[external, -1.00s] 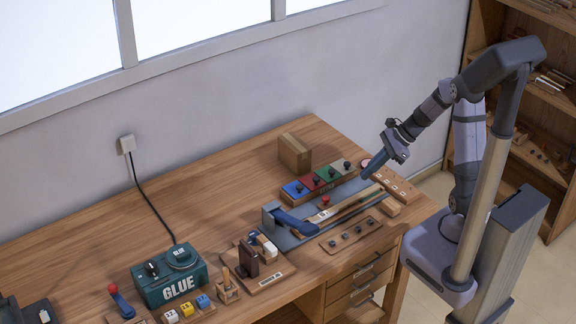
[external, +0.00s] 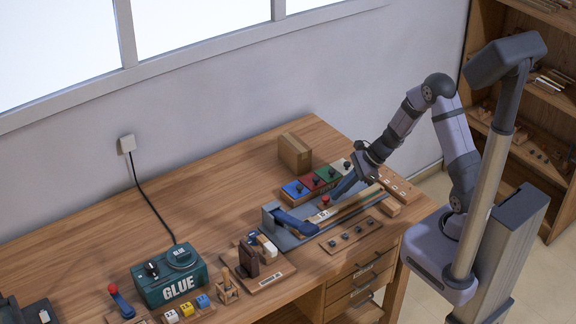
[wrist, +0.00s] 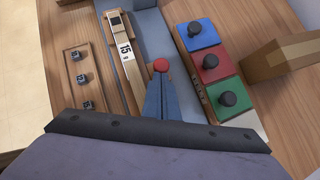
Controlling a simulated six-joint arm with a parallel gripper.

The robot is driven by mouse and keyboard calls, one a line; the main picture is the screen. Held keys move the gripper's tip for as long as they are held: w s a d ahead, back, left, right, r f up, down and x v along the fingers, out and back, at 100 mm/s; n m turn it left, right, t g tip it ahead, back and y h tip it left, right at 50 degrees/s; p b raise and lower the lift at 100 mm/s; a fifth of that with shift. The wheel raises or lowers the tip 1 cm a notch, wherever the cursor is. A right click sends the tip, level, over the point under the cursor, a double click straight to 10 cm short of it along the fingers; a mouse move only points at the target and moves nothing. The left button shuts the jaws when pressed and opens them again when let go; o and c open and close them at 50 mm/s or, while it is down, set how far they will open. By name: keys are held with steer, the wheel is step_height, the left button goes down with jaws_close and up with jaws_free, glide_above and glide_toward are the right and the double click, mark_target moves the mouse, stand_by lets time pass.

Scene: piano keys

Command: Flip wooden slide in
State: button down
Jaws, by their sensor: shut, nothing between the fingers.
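A long light wooden slide (external: 349,207) lies along the grey-blue bed of the fixture on the bench. In the wrist view the slide (wrist: 126,58) carries a "15" label and a dark block at its far end. A red knob (external: 326,199) stands beside the slide on the bed; it also shows in the wrist view (wrist: 160,65). My gripper (external: 335,194) is shut and empty, low over the bed. In the wrist view its blue fingertips (wrist: 159,80) are right at the red knob, to the right of the slide. I cannot tell whether they touch the knob.
Blue, red and green blocks with black knobs (wrist: 210,64) stand right of my fingers in the wrist view. A plate with several small dark knobs (external: 350,235) lies in front of the slide. A cardboard box (external: 295,153) stands behind. A blue lever (external: 295,223) is at the fixture's left end.

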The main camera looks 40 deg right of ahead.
steer(key=shift+a, duration=0.1)
steer(key=a+b, duration=0.2)
steer(key=a, duration=0.5)
steer(key=shift+a, duration=0.2)
steer(key=shift+d, duration=0.1)
steer(key=d, duration=0.1)
steer(key=s+d, duration=0.1)
steer(key=s+d+r, duration=0.1)
steer(key=shift+d, duration=0.35)
steer(key=p+v, duration=0.1)
steer(key=v, duration=0.8)
steer(key=shift+r, duration=0.25)
steer(key=shift+d, duration=0.1)
